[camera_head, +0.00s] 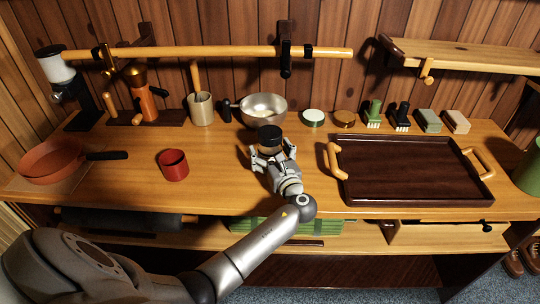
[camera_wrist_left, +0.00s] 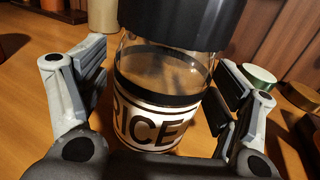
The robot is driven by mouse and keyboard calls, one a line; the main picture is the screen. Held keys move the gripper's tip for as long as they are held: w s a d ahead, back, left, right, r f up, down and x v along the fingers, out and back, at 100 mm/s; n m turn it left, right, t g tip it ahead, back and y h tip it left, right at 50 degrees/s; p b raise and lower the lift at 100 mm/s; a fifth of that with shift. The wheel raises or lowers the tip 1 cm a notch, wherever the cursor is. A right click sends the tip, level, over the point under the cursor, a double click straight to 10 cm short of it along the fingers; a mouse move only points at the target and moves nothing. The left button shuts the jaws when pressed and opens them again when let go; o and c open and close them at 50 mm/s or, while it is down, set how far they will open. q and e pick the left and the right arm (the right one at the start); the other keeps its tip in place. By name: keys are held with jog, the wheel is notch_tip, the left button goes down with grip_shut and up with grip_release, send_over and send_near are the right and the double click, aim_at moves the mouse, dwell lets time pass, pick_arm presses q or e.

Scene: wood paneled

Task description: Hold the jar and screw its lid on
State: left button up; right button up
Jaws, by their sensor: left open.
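The jar (camera_wrist_left: 150,125) is clear glass with a white label reading "RICE" and a black band. A black lid (camera_wrist_left: 185,20) sits on its top; whether it is screwed tight I cannot tell. In the head view the black lid (camera_head: 270,133) shows above the fingers, and most of the jar is hidden. My left gripper (camera_head: 272,153) is open, with one finger on each side of the jar. In the left wrist view gaps show between the jar and the finger pads. My right gripper is not in view.
A metal bowl (camera_head: 264,108) stands behind the jar. A green-and-white round tin (camera_head: 313,117) and a brown one (camera_head: 344,118) stand at the back. A dark tray (camera_head: 415,172) lies to the right, a red cup (camera_head: 173,165) to the left. Bench between cup and jar is clear.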

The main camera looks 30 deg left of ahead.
aim_at(274, 148)
pick_arm(q)
jog(key=shift+c, duration=0.3)
jog(key=c, duration=1.2)
jog(key=shift+c, duration=0.5)
jog(key=shift+r, duration=0.15)
jog(key=shift+r, duration=0.45)
notch_tip(274, 148, up, 2)
jog(key=shift+r, duration=0.15)
jog(key=s+r, duration=0.1)
jog(key=r, duration=0.1)
jog(key=s+d+r, duration=0.1)
jog(key=s+r, duration=0.1)
jog(key=s+d+r, duration=0.1)
jog(key=shift+s+r, duration=0.4)
jog(key=s+d+r, duration=0.3)
jog(key=s, duration=0.5)
jog(key=shift+d+r+b, duration=0.25)
jog(key=shift+r+b, duration=0.1)
jog(key=shift+r, duration=0.05)
